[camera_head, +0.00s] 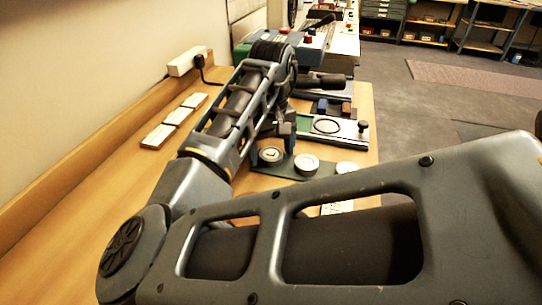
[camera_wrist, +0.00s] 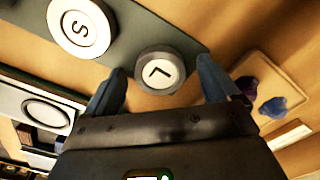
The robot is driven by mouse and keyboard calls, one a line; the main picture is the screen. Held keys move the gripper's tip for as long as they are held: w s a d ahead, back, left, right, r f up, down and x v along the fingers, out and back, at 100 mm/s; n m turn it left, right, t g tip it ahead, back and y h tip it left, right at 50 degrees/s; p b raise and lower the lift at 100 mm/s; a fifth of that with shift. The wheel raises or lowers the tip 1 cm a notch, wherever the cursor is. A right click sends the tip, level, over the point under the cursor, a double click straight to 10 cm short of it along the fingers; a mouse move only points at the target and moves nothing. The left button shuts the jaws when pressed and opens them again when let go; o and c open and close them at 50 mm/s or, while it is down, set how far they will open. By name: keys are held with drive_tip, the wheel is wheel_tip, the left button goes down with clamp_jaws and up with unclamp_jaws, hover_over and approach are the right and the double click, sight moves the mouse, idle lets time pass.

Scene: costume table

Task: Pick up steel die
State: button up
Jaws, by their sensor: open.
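The steel die appears to be the round grey-rimmed piece with a pale face marked "L" (camera_wrist: 160,71) in the wrist view. It sits at the end of a dark grey-green strip (camera_wrist: 150,30). In the head view it seems to be the leftmost disc (camera_head: 270,155) on that strip. My gripper (camera_wrist: 161,80) is open, with one blue-grey finger on each side of the die. I see no clear contact between the fingers and the die. In the head view my arm hides part of the gripper.
A white disc marked "S" (camera_wrist: 81,27) sits beside the die on the strip. A plate with a black ring (camera_head: 327,126) lies behind it. A small board with purple and blue pieces (camera_wrist: 286,88) is at the right in the wrist view. White tiles (camera_head: 160,136) lie near the wall.

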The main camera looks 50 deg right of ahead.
drive_tip(key=c, duration=1.3)
drive_tip(key=shift+c, duration=0.4)
drive_tip(key=shift+r, duration=0.15)
